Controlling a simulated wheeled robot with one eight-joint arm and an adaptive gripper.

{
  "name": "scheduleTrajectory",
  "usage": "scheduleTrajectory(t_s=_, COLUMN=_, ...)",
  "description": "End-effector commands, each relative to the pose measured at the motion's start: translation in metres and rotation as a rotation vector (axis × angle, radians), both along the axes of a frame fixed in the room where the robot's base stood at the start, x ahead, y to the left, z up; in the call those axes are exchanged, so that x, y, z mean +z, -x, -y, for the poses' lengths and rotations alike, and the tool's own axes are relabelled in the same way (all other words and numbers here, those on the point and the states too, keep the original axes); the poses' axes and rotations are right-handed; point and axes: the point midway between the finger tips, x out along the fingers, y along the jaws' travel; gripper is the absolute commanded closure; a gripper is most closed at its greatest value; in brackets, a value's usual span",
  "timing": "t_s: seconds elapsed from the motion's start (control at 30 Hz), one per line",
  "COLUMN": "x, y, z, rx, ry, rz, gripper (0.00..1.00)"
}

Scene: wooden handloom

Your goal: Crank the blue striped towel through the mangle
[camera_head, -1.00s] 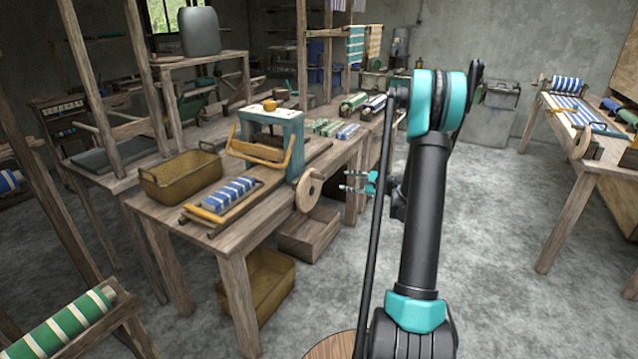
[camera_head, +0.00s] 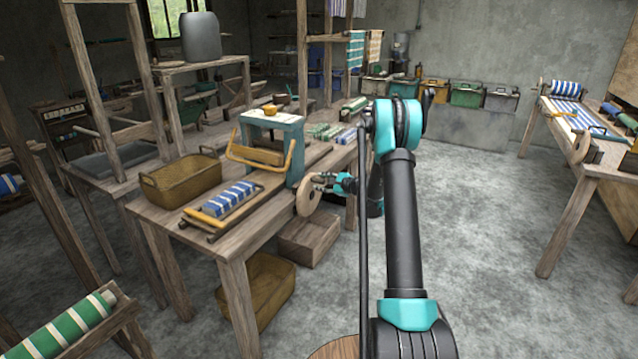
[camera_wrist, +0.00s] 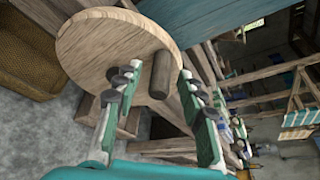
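The mangle (camera_head: 272,140) stands on the wooden table, with a blue frame, a yellow handle bar and a wooden knob on top. Its round wooden crank wheel (camera_head: 308,195) is on the right side, and it fills the upper left of the wrist view (camera_wrist: 110,50). A wooden crank peg (camera_wrist: 160,75) sticks out from the wheel. The blue striped towel (camera_head: 229,198) lies on a tray in front of the mangle. My gripper (camera_head: 328,182) is at the wheel. In the wrist view its fingers (camera_wrist: 155,90) are apart, one on each side of the peg, with no clear contact.
A yellow-brown basket (camera_head: 180,180) stands left of the towel on the table (camera_head: 215,240). Under the table are a wooden crate (camera_head: 308,237) and a yellow bin (camera_head: 262,290). Rolled towels (camera_head: 325,131) lie behind the mangle.

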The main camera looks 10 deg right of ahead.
Motion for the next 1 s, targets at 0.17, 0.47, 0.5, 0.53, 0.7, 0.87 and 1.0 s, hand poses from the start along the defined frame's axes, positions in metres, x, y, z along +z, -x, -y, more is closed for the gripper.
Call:
scheduleTrajectory(t_s=0.17, x=-0.0039, y=-0.011, z=-0.0079, rx=0.0, ry=0.001, rz=0.0, gripper=0.6)
scheduleTrajectory(t_s=0.47, x=-0.0046, y=-0.0129, z=-0.0095, rx=-0.001, ry=0.001, rz=0.0, gripper=0.6)
scheduleTrajectory(t_s=0.5, x=-0.0045, y=-0.0128, z=-0.0095, rx=-0.001, ry=0.001, rz=0.0, gripper=0.61)
scheduleTrajectory(t_s=0.53, x=-0.0045, y=-0.0128, z=-0.0096, rx=-0.001, ry=0.001, rz=0.0, gripper=0.65)
scheduleTrajectory(t_s=0.7, x=-0.0045, y=-0.0127, z=-0.0094, rx=-0.001, ry=0.001, rz=0.0, gripper=0.86)
scheduleTrajectory(t_s=0.87, x=-0.0045, y=-0.0125, z=-0.0094, rx=-0.001, ry=0.001, rz=0.0, gripper=1.0)
scheduleTrajectory(t_s=1.0, x=-0.0045, y=-0.0125, z=-0.0095, rx=-0.001, ry=0.001, rz=0.0, gripper=1.0)
